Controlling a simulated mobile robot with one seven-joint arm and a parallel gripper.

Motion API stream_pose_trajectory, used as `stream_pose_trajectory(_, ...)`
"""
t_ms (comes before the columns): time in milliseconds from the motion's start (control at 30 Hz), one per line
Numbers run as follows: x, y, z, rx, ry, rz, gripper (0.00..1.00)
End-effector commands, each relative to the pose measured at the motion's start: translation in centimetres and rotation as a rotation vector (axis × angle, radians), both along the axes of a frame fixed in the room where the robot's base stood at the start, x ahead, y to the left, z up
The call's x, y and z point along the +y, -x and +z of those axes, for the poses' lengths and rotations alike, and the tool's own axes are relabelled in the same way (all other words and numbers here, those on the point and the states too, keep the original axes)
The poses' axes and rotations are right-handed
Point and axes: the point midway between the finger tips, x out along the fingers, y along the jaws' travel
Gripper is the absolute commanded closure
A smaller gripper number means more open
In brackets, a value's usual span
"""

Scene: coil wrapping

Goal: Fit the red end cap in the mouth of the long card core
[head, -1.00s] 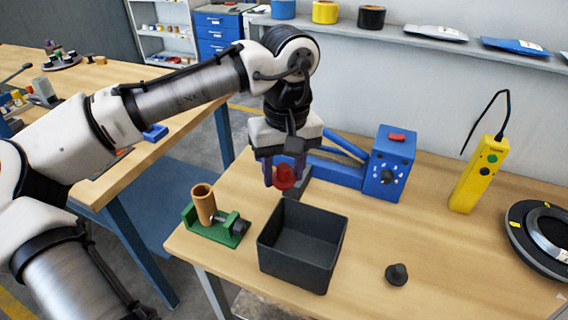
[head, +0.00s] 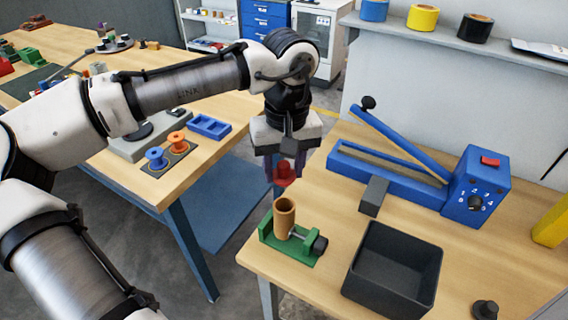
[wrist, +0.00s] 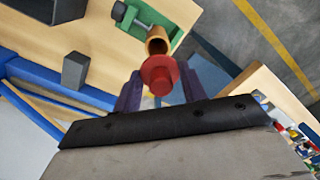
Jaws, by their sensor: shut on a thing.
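The red end cap (head: 285,173) is held between the fingers of my gripper (head: 286,172), above and a little behind the long card core in the head view. It also shows in the wrist view (wrist: 160,75), between the two purple fingers. The card core (head: 285,215) is a tan tube standing upright in a green clamp (head: 270,238), its mouth open at the top. In the wrist view the core's mouth (wrist: 157,42) shows just beyond the cap, partly hidden by it. The cap appears apart from the core.
A dark open bin (head: 395,270) stands right of the clamp. A dark grey block (head: 374,195) and a blue sealer with a raised arm (head: 400,178) lie behind. A dark knobbed plug (head: 485,309) is at the front right. A gap separates this bench from the left one.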

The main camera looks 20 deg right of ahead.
Motion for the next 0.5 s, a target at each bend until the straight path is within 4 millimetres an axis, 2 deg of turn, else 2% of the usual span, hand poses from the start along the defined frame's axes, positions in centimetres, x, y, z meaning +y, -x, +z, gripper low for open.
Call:
stream_pose_trajectory(367,-0.1,0.0,0.2,0.001,0.000,-0.002,0.80)
stream_pose_trajectory(500,0.0,0.0,-1.3,0.002,-0.002,-0.001,0.80)
